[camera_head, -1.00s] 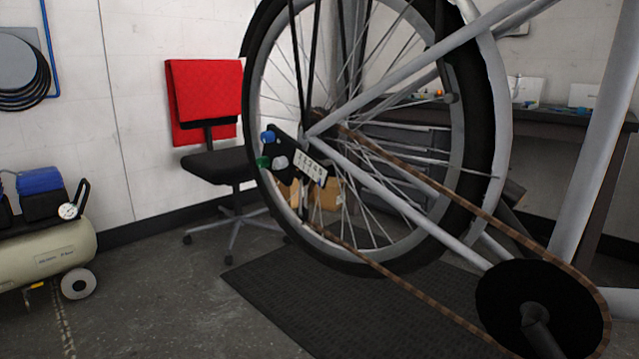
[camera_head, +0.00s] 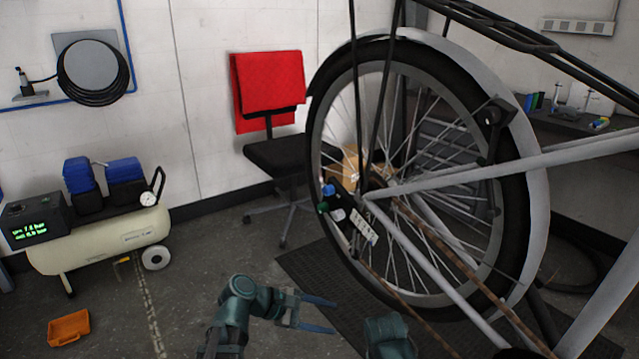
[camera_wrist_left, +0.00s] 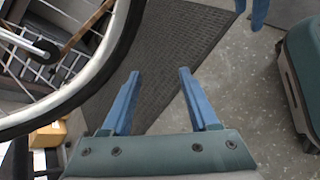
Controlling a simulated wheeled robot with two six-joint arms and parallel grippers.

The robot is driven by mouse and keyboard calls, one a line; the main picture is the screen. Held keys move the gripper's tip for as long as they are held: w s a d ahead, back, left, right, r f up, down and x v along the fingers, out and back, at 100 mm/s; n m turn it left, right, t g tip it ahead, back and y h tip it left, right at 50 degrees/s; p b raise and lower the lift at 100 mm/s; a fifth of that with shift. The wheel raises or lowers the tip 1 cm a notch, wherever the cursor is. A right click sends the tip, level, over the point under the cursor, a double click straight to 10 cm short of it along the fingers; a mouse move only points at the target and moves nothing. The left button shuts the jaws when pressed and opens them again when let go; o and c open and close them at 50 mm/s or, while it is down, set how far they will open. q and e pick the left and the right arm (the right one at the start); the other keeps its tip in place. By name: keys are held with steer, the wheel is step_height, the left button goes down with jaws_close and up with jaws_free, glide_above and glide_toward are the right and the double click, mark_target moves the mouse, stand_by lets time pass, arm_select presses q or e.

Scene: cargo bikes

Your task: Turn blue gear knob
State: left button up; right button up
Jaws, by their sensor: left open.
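The blue gear knob (camera_head: 328,190) is small and sits at the upper left of a dark panel by the rear wheel hub. A green knob (camera_head: 322,207) and a whitish knob (camera_head: 338,214) are just below it, and a numbered plate (camera_head: 364,228) is to the right. My left gripper (camera_head: 334,316) is open and empty, lower in the picture than the knobs and apart from them. Its two blue fingers (camera_wrist_left: 157,88) show empty over the mat in the left wrist view, where I see no knob. Blue finger-like pieces (camera_wrist_left: 250,8) at that view's top edge may be my right gripper.
The bike wheel (camera_head: 532,205) and brown chain (camera_head: 450,255) are beside the knobs. A dark mat (camera_head: 300,262) lies below. A red-draped chair (camera_head: 275,155) stands behind, a compressor (camera_head: 105,240) at left, and an orange tray (camera_head: 68,328) on the floor. The floor between is clear.

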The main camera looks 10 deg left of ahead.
arm_select(q)
steer(key=w+a+r+n+t+h+p, duration=0.15)
steer(key=a+r+n+p, duration=0.25)
steer(key=r, duration=0.4)
steer(key=w+a+r+n+t+p, duration=0.2)
steer(key=a+r+n+t+p, duration=0.15)
steer(key=r, duration=0.55)
steer(key=n+t+p, duration=0.3)
steer(key=n, duration=0.2)
glide_toward(324, 193)
steer(key=shift+m+h, duration=0.25)
steer(key=shift+h, duration=0.1)
steer(key=x, duration=0.8)
steer(key=shift+w+d+f, duration=0.1)
steer(key=shift+w+d, duration=0.05)
steer(key=shift+w, duration=0.05)
arm_select(e)
step_height(324, 193, up, 13)
arm_select(q)
steer(key=shift+c, duration=0.3)
arm_select(e)
steer(key=shift+f, duration=0.1)
arm_select(q)
jaws_close()
